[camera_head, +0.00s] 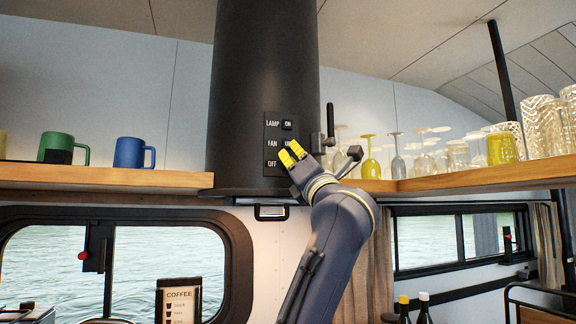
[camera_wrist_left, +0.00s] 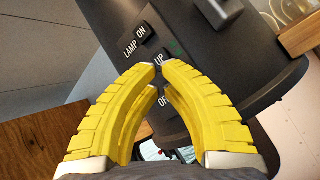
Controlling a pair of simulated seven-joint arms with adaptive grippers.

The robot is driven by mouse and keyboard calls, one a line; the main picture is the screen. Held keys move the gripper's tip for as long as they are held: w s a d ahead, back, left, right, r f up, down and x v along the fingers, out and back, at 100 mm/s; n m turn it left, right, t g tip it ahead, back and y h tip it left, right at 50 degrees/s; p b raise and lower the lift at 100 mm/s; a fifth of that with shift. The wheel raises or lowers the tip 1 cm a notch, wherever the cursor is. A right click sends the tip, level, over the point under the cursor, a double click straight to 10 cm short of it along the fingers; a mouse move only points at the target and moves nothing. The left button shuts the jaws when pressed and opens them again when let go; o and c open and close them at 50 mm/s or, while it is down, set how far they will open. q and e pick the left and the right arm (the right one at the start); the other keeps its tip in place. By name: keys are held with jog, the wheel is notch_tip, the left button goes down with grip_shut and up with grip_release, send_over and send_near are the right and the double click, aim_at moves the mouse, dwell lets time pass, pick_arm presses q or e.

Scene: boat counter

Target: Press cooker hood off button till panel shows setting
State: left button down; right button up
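The cooker hood (camera_head: 265,80) is a tall dark cylinder in the middle of the head view. Its black control panel (camera_head: 279,118) has rows marked LAMP ON, FAN UP and OFF. My left gripper (camera_head: 292,154) is in front of the panel's lower right, its yellow fingertips together and empty. In the left wrist view the fingertips (camera_wrist_left: 160,67) are over the panel between the UP button (camera_wrist_left: 158,58) and the OFF label (camera_wrist_left: 163,101). The OFF button is mostly hidden behind the fingers. I cannot tell whether they touch the panel. My right gripper is not in view.
A wooden shelf (camera_head: 105,178) holds a green mug (camera_head: 62,146) and a blue mug (camera_head: 133,152) left of the hood. The right shelf (camera_head: 480,172) carries several glasses, some close to my left wrist.

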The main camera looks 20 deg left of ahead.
pick_arm(q)
jog(key=shift+s+d, duration=0.1)
jog(key=shift+d, duration=0.05)
jog(key=shift+s+d, duration=0.75)
jog(key=shift+s, duration=0.2)
jog(key=shift+s+d, duration=0.7)
jog(key=shift+s, duration=0.25)
